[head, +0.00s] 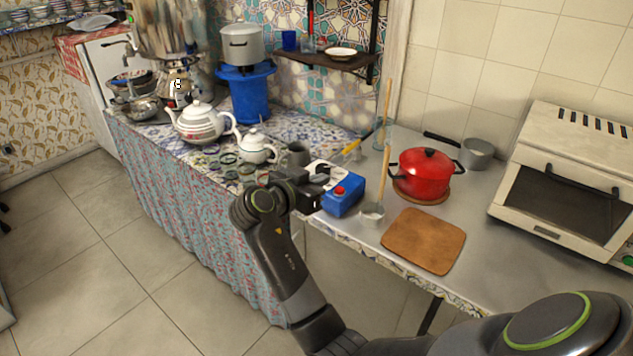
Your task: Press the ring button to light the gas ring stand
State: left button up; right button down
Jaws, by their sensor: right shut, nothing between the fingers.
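My right gripper (318,189) is shut and empty. A blue stand (251,98) at the back carries a grey lidded pot (242,45). I cannot tell for sure which part is the ring button. No flame is visible. My left gripper is out of view.
A white teapot (203,122), a smaller teapot (256,147) and several small glasses stand left of the gripper. A red pot (424,172), a brown board (424,240) and a white oven (565,185) are to the right. A metal samovar (165,30) stands back left.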

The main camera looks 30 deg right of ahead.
jog(key=p, duration=0.2)
send_over(335, 197)
jog(key=shift+s+f, duration=0.1)
jog(key=shift+f, duration=0.7)
notch_tip(335, 197, down, 3)
jog(key=shift+r, duration=0.1)
jog(key=shift+a+f, duration=0.1)
jog(key=shift+f, duration=0.65)
